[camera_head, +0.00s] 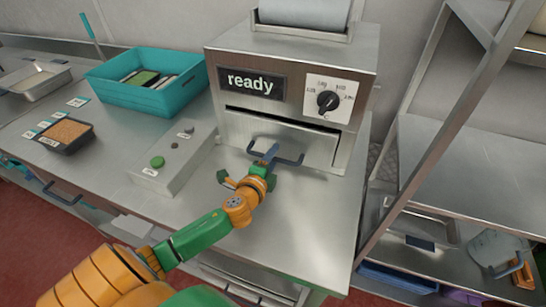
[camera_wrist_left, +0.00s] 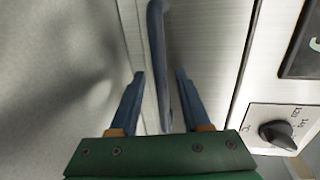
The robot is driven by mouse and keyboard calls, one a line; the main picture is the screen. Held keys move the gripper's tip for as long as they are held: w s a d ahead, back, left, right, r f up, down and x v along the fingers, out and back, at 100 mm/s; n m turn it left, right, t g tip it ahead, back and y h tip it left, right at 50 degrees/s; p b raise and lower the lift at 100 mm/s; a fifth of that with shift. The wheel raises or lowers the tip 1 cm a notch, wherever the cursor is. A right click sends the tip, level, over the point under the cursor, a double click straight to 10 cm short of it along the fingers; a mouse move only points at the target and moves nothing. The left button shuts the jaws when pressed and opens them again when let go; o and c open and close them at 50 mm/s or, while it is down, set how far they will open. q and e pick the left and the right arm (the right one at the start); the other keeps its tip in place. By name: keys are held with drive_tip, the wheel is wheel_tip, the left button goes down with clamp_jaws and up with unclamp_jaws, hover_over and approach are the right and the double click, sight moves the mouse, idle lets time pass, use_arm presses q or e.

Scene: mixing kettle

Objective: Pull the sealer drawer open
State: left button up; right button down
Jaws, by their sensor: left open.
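The sealer (camera_head: 293,108) is a metal box on the steel counter, with a "ready" display (camera_head: 251,82) and a black dial (camera_head: 327,101). Its drawer (camera_head: 312,146) is a pale front panel below a dark slot, with a dark bar handle (camera_head: 289,160). My left gripper (camera_head: 265,158) is at the handle. In the left wrist view the handle (camera_wrist_left: 158,40) runs between the two blue fingers (camera_wrist_left: 161,75), with gaps on both sides. The fingers are open; I see no contact. The drawer looks shut or nearly so. My right gripper is not in view.
A control box with a green button (camera_head: 157,162) stands left of the sealer. A teal bin (camera_head: 146,75) and a small dark tray (camera_head: 65,134) are farther left. The counter in front of the drawer (camera_head: 300,213) is clear. A metal rack (camera_head: 447,115) stands at right.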

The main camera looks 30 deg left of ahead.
use_arm(q)
drive_tip(key=shift+s+r, duration=0.1)
drive_tip(key=shift+s+d+r, duration=0.1)
drive_tip(key=shift+c, duration=1.2)
clamp_jaws()
